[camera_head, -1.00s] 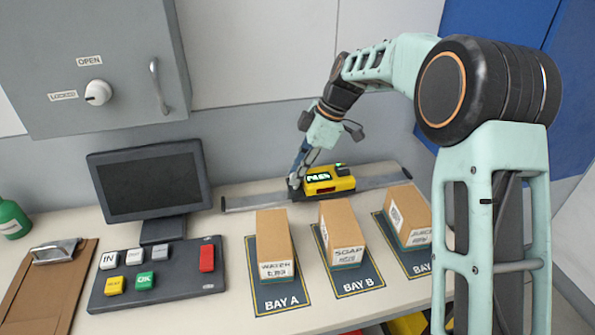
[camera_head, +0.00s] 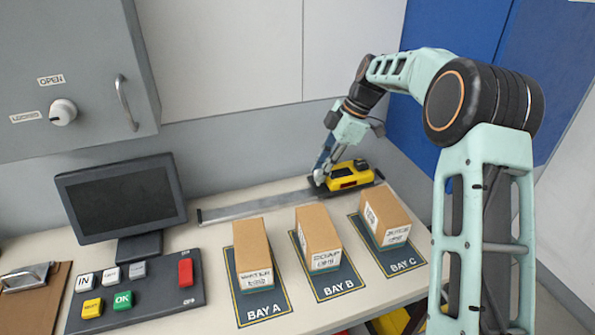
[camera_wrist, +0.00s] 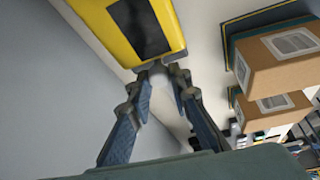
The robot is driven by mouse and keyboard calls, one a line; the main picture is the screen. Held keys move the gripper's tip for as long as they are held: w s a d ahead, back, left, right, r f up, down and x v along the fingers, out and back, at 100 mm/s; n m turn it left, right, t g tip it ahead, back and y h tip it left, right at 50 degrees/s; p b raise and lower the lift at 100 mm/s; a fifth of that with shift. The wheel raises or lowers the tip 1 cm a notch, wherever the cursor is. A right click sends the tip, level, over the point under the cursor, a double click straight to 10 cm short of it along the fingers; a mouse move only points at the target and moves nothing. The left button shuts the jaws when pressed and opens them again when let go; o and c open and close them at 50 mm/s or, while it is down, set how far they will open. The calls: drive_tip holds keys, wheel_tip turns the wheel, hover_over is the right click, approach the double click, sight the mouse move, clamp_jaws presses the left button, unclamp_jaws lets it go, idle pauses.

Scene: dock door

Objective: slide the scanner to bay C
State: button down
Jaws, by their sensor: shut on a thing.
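The scanner (camera_head: 350,176) is a yellow and black unit on a grey rail (camera_head: 255,204) along the back of the counter. It sits near the rail's right end, behind the bay C mat (camera_head: 405,265) and its box (camera_head: 384,219). Its small display looks dark with a reddish tint. My gripper (camera_head: 320,178) is at the scanner's left end, shut on it. In the wrist view the fingertips (camera_wrist: 163,74) close on a small pale part at the end of the yellow scanner body (camera_wrist: 125,28). The grip point is partly hidden by the fingers.
Boxes stand on the bay A mat (camera_head: 263,306) and bay B mat (camera_head: 340,284). A monitor (camera_head: 120,200) and a button panel (camera_head: 135,290) are on the left. A grey cabinet (camera_head: 75,60) hangs above. A blue wall panel (camera_head: 420,110) lies behind my arm.

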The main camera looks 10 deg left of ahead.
sight(332, 173)
drive_tip(key=shift+w+d, duration=0.4)
drive_tip(key=shift+d, duration=0.35)
drive_tip(key=shift+w+d, duration=0.35)
drive_tip(key=shift+d, duration=0.35)
drive_tip(key=c, duration=1.8)
unclamp_jaws()
drive_tip(key=shift+d, duration=0.15)
drive_tip(key=v, duration=1.2)
